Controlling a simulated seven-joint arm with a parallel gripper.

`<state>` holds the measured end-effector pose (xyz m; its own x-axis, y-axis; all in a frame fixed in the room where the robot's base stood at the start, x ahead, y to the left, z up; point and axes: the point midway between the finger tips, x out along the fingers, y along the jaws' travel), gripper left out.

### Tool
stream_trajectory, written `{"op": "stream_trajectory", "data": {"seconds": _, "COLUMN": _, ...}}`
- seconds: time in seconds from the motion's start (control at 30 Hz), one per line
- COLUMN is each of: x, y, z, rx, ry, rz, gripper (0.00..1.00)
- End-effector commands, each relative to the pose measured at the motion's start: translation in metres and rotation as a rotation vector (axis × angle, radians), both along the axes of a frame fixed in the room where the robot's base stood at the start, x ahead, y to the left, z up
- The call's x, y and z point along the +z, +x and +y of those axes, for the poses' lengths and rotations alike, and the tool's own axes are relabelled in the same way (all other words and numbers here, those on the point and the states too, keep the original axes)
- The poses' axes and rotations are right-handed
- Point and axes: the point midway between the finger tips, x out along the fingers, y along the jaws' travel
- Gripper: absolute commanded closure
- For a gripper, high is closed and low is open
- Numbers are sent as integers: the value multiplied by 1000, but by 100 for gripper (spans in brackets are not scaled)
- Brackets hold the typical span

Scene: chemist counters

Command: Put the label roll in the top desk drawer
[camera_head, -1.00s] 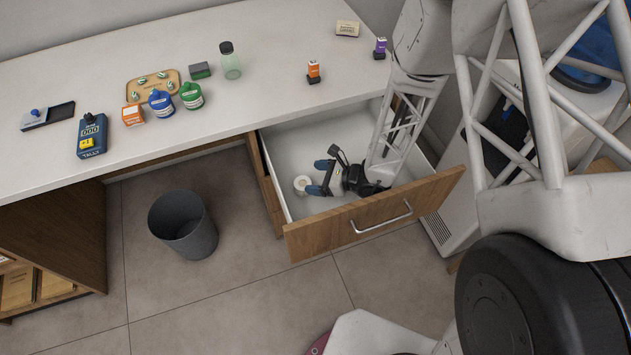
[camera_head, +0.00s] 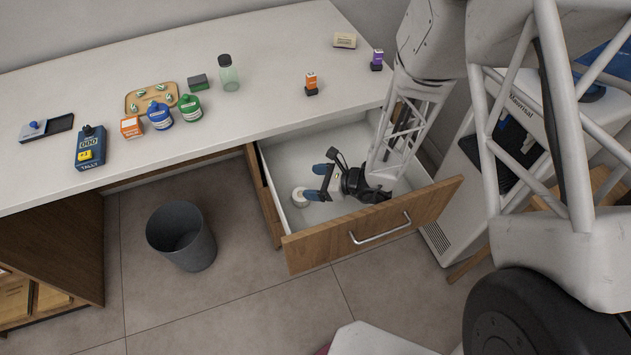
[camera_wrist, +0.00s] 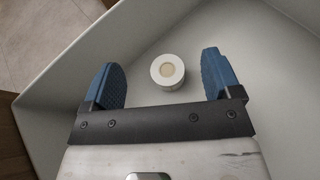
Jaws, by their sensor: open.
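The label roll (camera_head: 300,196) is a small white roll lying on the floor of the open top desk drawer (camera_head: 345,239), near its left wall. In the wrist view the roll (camera_wrist: 167,71) stands with its round end and tan core facing up. My gripper (camera_head: 313,182) reaches down into the drawer with its blue fingers spread. In the wrist view my open gripper (camera_wrist: 162,82) has one finger on each side of the roll, with clear gaps to both, and the roll sits around fingertip level between them.
The drawer is wooden-fronted with a metal handle (camera_head: 380,229). The white counter (camera_head: 270,80) above carries bottles, stamps, a tray and a blue device (camera_head: 90,148). A grey bin (camera_head: 182,236) stands on the floor to the left.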

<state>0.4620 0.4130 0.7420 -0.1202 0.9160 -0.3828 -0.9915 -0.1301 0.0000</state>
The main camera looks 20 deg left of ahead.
Motion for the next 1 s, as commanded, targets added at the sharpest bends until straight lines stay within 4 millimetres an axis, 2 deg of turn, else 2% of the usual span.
{"op": "stream_trajectory", "data": {"seconds": 0.47, "x": 1, "y": 0, "z": 0, "rx": 2, "ry": 0, "rz": -1, "gripper": 16}}
{"op": "stream_trajectory", "data": {"seconds": 0.63, "x": 10, "y": 1, "z": -3, "rx": 18, "ry": 1, "rz": -17, "gripper": 16}}
{"op": "stream_trajectory", "data": {"seconds": 0.83, "x": 43, "y": 4, "z": -16, "rx": 85, "ry": 2, "rz": -82, "gripper": 16}}
{"op": "stream_trajectory", "data": {"seconds": 1.0, "x": 88, "y": 4, "z": -39, "rx": 183, "ry": -10, "rz": -184, "gripper": 16}}
